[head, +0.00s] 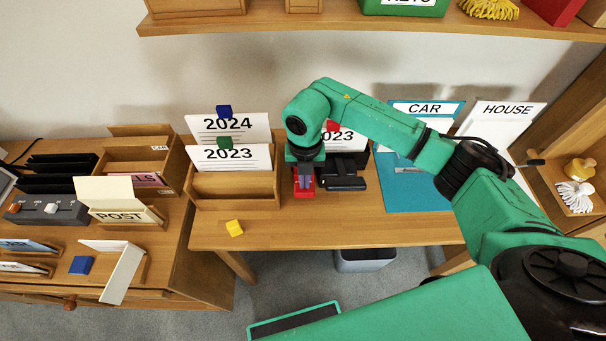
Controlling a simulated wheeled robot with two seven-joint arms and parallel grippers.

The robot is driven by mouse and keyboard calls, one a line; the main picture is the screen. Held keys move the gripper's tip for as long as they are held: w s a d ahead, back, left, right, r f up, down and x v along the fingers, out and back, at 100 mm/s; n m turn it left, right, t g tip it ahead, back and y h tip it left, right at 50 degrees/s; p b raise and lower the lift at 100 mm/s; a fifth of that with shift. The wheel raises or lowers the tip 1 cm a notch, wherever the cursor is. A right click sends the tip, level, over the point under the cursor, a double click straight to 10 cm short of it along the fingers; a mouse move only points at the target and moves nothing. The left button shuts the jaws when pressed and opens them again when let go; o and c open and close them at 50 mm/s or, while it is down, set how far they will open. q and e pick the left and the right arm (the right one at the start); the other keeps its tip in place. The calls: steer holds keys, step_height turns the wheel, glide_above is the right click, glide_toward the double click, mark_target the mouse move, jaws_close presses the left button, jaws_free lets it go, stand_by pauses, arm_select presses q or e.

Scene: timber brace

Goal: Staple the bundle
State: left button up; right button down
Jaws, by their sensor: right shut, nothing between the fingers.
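My right gripper (304,181) reaches down from the green arm onto the desk. Its fingers are shut and point down at a small red object (304,194), which may be a stapler; the gripper hides most of it. I cannot tell whether they touch. A black desk device (345,182) sits just to the right. Behind it a white sheet marked 23 (352,139) with a red block or clip stands upright, partly hidden by my arm. Which papers form the bundle is not clear. My left gripper is not in view.
A yellow cube (234,228) lies near the desk's front edge. A blue CAR folder (415,195) and a HOUSE sheet (508,117) stand at right. The front middle desk is clear.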

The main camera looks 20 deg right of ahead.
steer(key=shift+f+b, duration=0.45)
steer(key=shift+f, duration=0.2)
steer(key=shift+s+a+f+b, duration=0.15)
steer(key=shift+s+f+b, duration=0.3)
steer(key=shift+f, duration=0.3)
steer(key=shift+r, duration=0.2)
step_height(320, 180, up, 9)
steer(key=p, duration=0.6)
